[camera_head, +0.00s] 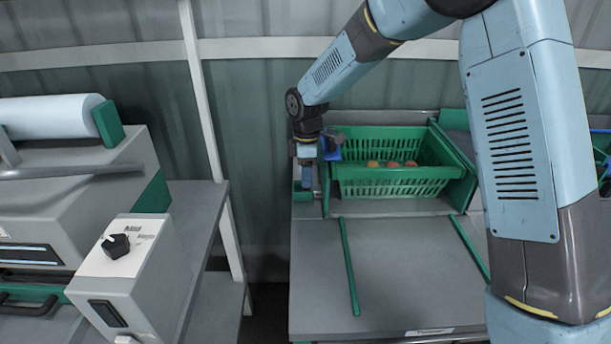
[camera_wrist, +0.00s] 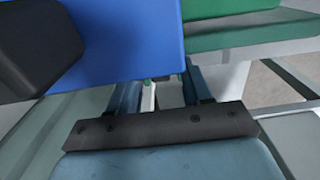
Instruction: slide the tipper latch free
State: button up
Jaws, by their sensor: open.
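A blue part (camera_head: 331,149), seemingly the tipper latch's handle, stands at the left end of the green crate (camera_head: 395,189) in the tipper. In the wrist view a large blue block (camera_wrist: 125,45) fills the upper middle and hides part of my fingers. My gripper (camera_head: 307,184) points down just left of the crate, close beside the blue part. In the wrist view my gripper (camera_wrist: 162,88) has its two fingers apart, with a pale gap between them. Whether they touch the latch cannot be told.
A few tomatoes (camera_head: 391,164) lie in the crate. A grey table with green rails (camera_head: 348,266) is clear in front of it. A grey machine with a black knob (camera_head: 116,246) stands at the left. A dark rounded part (camera_wrist: 38,45) blocks the wrist view's upper left.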

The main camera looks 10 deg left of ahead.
jog(key=shift+f, duration=0.45)
grip_shut()
dwell(0.5)
